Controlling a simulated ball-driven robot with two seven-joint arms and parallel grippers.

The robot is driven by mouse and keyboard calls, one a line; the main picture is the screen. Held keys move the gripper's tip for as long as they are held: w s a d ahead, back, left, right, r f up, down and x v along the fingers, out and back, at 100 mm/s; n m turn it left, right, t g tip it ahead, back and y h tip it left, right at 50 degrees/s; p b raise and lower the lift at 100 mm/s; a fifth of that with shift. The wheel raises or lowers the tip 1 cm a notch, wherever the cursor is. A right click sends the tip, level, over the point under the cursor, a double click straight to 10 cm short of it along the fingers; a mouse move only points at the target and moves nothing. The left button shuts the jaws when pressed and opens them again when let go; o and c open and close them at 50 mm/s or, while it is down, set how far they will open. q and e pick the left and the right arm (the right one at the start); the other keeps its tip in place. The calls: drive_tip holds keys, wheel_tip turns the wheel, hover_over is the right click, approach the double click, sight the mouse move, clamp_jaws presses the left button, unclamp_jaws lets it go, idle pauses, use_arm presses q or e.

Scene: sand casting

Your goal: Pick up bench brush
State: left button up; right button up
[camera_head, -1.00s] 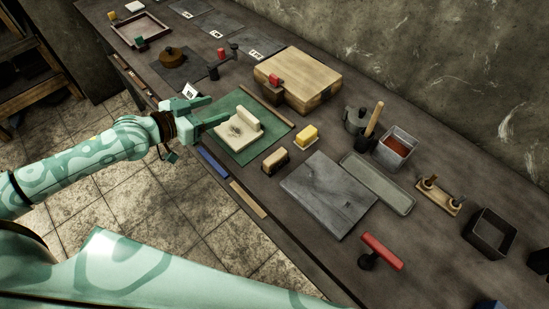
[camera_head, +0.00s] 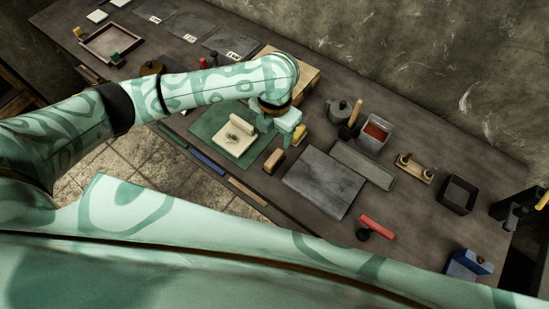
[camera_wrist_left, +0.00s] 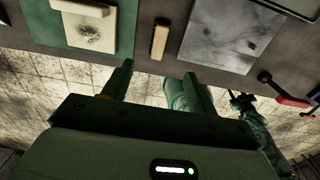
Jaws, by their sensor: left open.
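The bench brush, which I take to be the small tan wooden block with a dark bristle side (camera_head: 274,160), lies on the bench between the green mat and the grey slab. In the left wrist view the brush (camera_wrist_left: 160,40) lies ahead of the fingertips, roughly centred between them and apart from both. My left gripper (camera_head: 280,128) is open and empty, reaching over the bench just behind the brush in the head view. Its two fingers also show in the left wrist view (camera_wrist_left: 157,82).
The green mat (camera_head: 208,127) holds a cream block (camera_head: 240,124). The grey slab (camera_head: 325,182) lies right of the brush. A red-handled tool (camera_head: 377,227) lies near the front edge. My left forearm covers part of the wooden box (camera_head: 308,77).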

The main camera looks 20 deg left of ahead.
sight(274, 157)
use_arm(q)
wheel_tip(274, 157, down, 9)
drive_tip(key=b, duration=0.2)
drive_tip(key=shift+f+b, duration=0.15)
drive_tip(key=shift+b, duration=0.15)
wheel_tip(274, 157, down, 6)
drive_tip(key=shift+a+r+b, duration=0.1)
drive_tip(key=shift+r+b, duration=0.1)
drive_tip(key=shift+b, duration=0.7)
drive_tip(key=c, duration=1.1)
